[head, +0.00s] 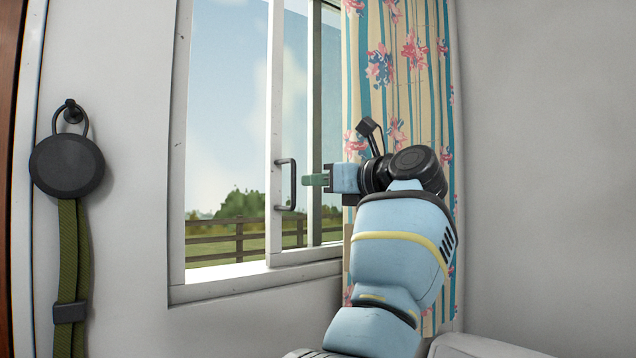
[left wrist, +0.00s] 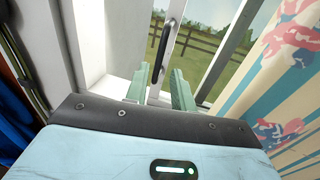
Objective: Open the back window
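The back window is a white-framed sliding window (head: 176,240) in the head view. Its sliding sash (head: 274,90) stands at the right part of the frame, partly behind the curtain. A dark, upright bar handle (head: 292,185) is on the sash's left stile; it also shows in the left wrist view (left wrist: 164,46). The left part of the window shows a clear outdoor view; I cannot tell if glass is there. My left gripper (head: 315,180) is just right of the handle, apart from it. Its green fingers (left wrist: 160,80) are spread and empty, pointing toward the handle. My right gripper is not in view.
A patterned curtain (head: 405,70) hangs right of the window, close behind my left arm. A dark round holder with a green strap (head: 68,235) hangs on the left wall. A white sill (head: 225,282) runs below the window. Bare wall lies to the right.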

